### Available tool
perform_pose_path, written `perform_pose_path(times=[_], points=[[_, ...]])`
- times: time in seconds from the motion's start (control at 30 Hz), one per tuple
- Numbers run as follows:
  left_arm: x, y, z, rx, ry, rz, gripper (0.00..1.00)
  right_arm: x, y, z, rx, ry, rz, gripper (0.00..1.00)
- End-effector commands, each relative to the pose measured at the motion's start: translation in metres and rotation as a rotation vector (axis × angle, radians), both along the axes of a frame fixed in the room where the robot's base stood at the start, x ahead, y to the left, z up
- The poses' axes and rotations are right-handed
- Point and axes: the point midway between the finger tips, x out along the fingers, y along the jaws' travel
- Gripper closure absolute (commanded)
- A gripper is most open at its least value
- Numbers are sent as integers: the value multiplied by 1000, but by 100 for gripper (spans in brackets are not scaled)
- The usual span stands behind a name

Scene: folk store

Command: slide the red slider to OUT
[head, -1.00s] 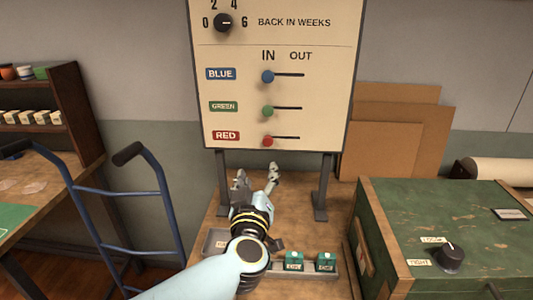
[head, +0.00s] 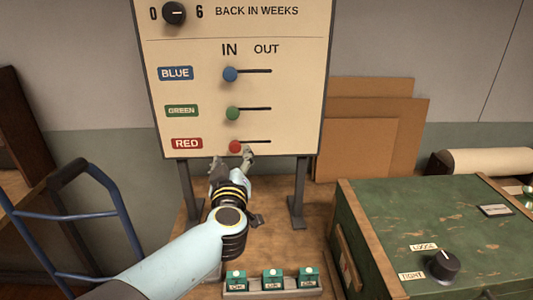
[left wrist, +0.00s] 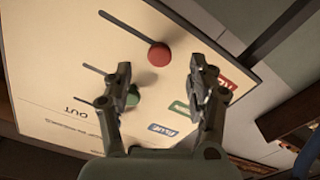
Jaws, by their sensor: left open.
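The red slider (head: 234,147) is a round red knob at the left, IN end of its slot, the lowest on the cream board (head: 290,100). The slot runs right from it toward the OUT side. My left gripper (head: 233,161) is open and empty just below and in front of the red knob. In the left wrist view the red knob (left wrist: 159,54) shows between the spread fingertips of the left gripper (left wrist: 160,67), near their tip level; I cannot tell whether they touch it. My right gripper is not in view.
The green knob (head: 232,113) and blue knob (head: 230,74) stand at the IN ends of their slots above. A black dial (head: 174,13) tops the board. Below are a tray of green blocks (head: 273,281) and a green chest (head: 430,225) at right. A blue hand truck (head: 75,220) stands left.

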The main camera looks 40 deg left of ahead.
Motion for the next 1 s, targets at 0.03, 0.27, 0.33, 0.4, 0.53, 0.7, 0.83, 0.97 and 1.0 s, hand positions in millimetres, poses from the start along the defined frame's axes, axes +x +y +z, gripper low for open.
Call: perform_pose_path(times=[0.03,0.27,0.33,0.4,0.53,0.7,0.83,0.97,1.0], points=[[5,5,-1,3,-1,-1,42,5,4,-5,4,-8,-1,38],[27,22,-2,2,-1,-1,42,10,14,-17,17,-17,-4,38],[33,27,-2,2,-1,-2,42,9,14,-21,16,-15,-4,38],[38,31,-2,1,1,-2,42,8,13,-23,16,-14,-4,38],[37,31,1,1,2,-2,42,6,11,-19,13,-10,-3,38],[39,32,2,1,2,-3,42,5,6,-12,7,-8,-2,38],[39,32,1,0,1,-3,42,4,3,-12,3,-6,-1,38],[39,32,0,0,1,-3,50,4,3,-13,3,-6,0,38],[39,32,0,0,1,-3,55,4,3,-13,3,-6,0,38]])
